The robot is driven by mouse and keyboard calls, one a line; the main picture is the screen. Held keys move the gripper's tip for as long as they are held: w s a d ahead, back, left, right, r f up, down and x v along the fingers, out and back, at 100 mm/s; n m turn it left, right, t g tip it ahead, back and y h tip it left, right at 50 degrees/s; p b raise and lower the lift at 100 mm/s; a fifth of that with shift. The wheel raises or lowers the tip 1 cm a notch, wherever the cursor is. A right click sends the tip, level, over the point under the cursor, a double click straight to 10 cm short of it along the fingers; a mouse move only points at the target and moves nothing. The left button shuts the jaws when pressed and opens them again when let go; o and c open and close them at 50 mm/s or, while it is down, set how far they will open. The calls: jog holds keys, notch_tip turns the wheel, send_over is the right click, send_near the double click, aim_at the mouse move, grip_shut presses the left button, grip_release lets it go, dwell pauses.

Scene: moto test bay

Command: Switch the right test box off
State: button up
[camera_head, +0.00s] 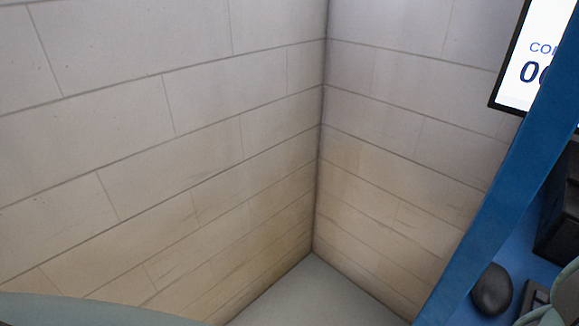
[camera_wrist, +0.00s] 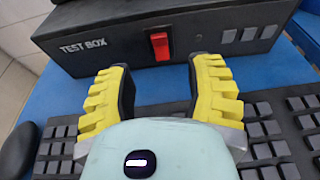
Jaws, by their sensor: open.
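A black test box (camera_wrist: 110,50) with the white label "TEST BOX" fills the top of the wrist view. A red rocker switch (camera_wrist: 160,46) is on its front face, with several small grey buttons to the right. My gripper (camera_wrist: 161,66) is open and empty, with its yellow fingers pointing at the box's front. The switch shows between and just beyond the fingertips, apart from them. I cannot tell the switch's state, nor whether this is the right box. In the head view a dark box (camera_head: 560,215) is partly cut off at the right edge.
A black keyboard (camera_wrist: 265,145) lies below my gripper on a blue desk (camera_wrist: 50,95). A black mouse (camera_wrist: 17,150) is at the left; it also shows in the head view (camera_head: 491,289). A blue post (camera_head: 510,170) and a screen (camera_head: 520,50) stand at the right, pale walls behind.

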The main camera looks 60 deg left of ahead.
jog(key=shift+v, duration=2.35)
jog(key=shift+o, duration=0.2)
